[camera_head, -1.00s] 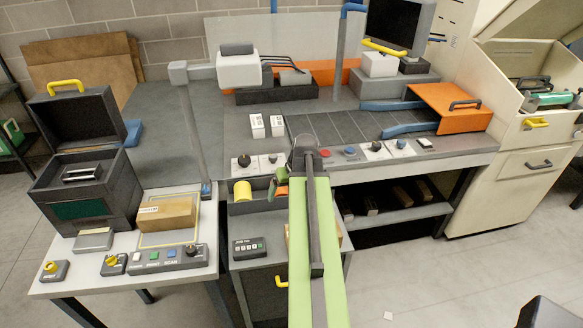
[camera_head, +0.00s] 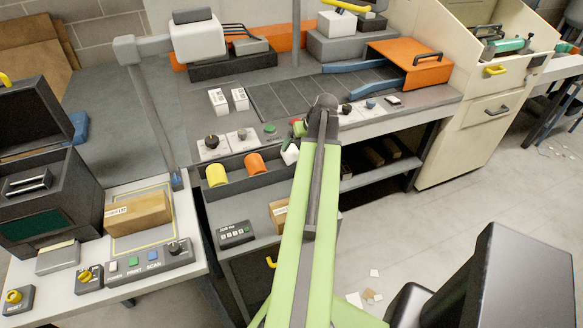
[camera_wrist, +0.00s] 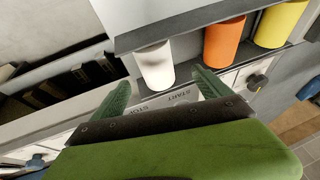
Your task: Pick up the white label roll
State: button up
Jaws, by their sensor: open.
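The white label roll (camera_head: 290,153) is at the right end of a dark tray (camera_head: 229,186), partly hidden by my arm. In the wrist view the white roll (camera_wrist: 154,66) shows ahead of the gap between my fingers. My gripper (camera_wrist: 161,79) is open and empty, its two green fingers spread wider than the roll. Whether a finger touches the roll cannot be told. In the head view my gripper (camera_head: 298,128) is mostly hidden by the arm, close to the white roll. An orange roll (camera_head: 256,164) and a yellow roll (camera_head: 216,175) lie to its left.
Knob panels (camera_head: 228,141) line the bench edge behind the tray. A grey box with buttons (camera_head: 235,234) sits on the surface in front of the tray. A cardboard box (camera_head: 138,211) lies on the left table. The orange cover (camera_head: 410,66) is at the right.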

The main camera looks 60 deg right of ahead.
aim_at(294, 153)
jog(key=b+x, duration=0.3)
jog(key=x, duration=0.2)
jog(key=shift+s, duration=0.1)
jog(key=shift+r, duration=0.1)
jog(key=b+x, duration=0.2)
jog(key=s+b+x, duration=0.1)
jog(key=b+x, duration=0.2)
jog(key=shift+w+d+f, duration=0.1)
jog(key=shift+d+f, duration=0.15)
jog(key=shift+f, duration=0.1)
jog(key=shift+w, duration=0.1)
jog(key=shift+r, duration=0.15)
jog(key=c, duration=1.7)
